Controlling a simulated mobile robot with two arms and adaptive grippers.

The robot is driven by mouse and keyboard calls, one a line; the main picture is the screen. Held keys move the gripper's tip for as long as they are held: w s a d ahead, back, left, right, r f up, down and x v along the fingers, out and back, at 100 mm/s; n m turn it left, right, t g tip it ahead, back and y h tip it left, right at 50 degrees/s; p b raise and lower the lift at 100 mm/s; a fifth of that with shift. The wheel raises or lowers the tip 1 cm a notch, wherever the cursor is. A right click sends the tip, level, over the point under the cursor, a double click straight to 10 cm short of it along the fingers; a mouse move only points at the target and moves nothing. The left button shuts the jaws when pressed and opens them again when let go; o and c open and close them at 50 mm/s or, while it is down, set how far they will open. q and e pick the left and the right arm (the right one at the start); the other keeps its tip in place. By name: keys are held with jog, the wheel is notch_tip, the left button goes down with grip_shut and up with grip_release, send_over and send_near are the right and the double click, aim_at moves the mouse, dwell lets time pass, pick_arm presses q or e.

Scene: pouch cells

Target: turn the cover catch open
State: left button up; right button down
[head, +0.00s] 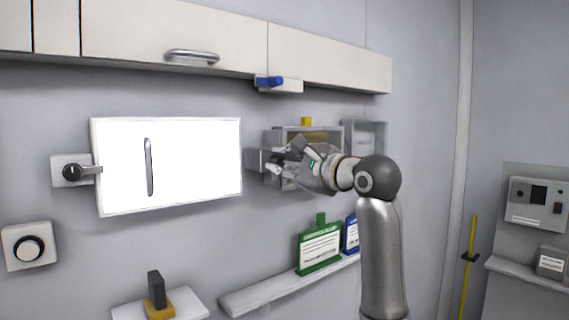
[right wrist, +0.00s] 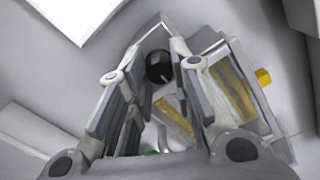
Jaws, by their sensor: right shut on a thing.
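The white cover (head: 190,165) is a bright flat panel on the wall with an upright grey handle (head: 149,167). At its left edge, a catch (head: 72,172) with a black knob has its lever lying level over the cover's edge. A second catch is at the right edge; its grey base (head: 253,160) shows beside my gripper, which hides its knob in the head view. In the right wrist view its black knob (right wrist: 159,66) is between the fingertips. My right gripper (head: 274,160) is shut on this knob. The left gripper is out of view.
A clear case (head: 334,131) with yellow inside is on the wall right behind my gripper. A shelf with a green sign (head: 320,246) is below.

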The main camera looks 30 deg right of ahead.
jog(key=shift+f, duration=0.15)
jog(key=c, duration=1.3)
grip_release()
jog(key=shift+o, duration=0.2)
jog(key=s+d, duration=0.1)
jog(key=s, duration=1.1)
